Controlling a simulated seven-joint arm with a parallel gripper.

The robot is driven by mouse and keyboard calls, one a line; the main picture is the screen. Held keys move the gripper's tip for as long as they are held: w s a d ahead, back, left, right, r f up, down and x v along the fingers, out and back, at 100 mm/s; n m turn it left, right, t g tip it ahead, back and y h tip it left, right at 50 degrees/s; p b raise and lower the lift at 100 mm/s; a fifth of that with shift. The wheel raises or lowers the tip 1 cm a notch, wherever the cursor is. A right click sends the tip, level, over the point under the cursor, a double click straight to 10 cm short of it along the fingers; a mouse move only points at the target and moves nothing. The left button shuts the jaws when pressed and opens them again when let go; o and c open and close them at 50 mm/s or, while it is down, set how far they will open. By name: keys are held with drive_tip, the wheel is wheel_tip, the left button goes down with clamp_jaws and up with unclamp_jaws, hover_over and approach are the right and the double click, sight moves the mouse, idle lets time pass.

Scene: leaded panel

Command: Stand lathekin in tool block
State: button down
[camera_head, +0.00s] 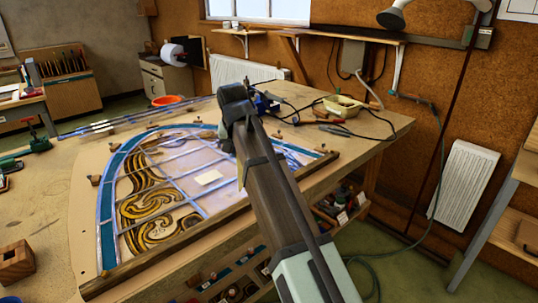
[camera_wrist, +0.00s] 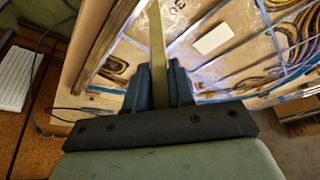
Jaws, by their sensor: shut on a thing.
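The lathekin (camera_wrist: 157,40) is a flat, pale yellow-brown stick in the wrist view. My gripper (camera_wrist: 159,84) is shut on it, and it points away from the fingers over the panel area.
The leaded panel (camera_head: 157,180) with amber swirls and blue border lies in the middle of the bench, edged by wooden battens (camera_head: 190,238). A pale card (camera_head: 208,177) lies on it. Cables and a yellowish tray (camera_head: 343,105) are at the back right. Bare bench (camera_head: 45,210) surrounds the block.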

drive_tip(key=s+a+r+n+y, duration=0.1)
drive_tip(key=s+a, duration=0.2)
drive_tip(key=a, duration=0.8)
drive_tip(key=s+a+r+n, duration=0.15)
drive_tip(key=s+a, duration=0.25)
drive_tip(key=a, duration=0.6)
drive_tip(key=s+a+r+n+y, duration=0.1)
drive_tip(key=s+a+n, duration=0.15)
drive_tip(key=a, duration=0.85)
drive_tip(key=s+a+r+n+g, duration=0.1)
drive_tip(key=s+a+r+n, duration=0.1)
drive_tip(key=s+a, duration=2.2)
drive_tip(key=shift+a+n+y, duration=0.4)
drive_tip(key=shift+a, duration=0.6)
wheel_tip(320, 180, down, 9)
drive_tip(key=shift+f, duration=0.15)
drive_tip(key=c, duration=0.9)
unclamp_jaws()
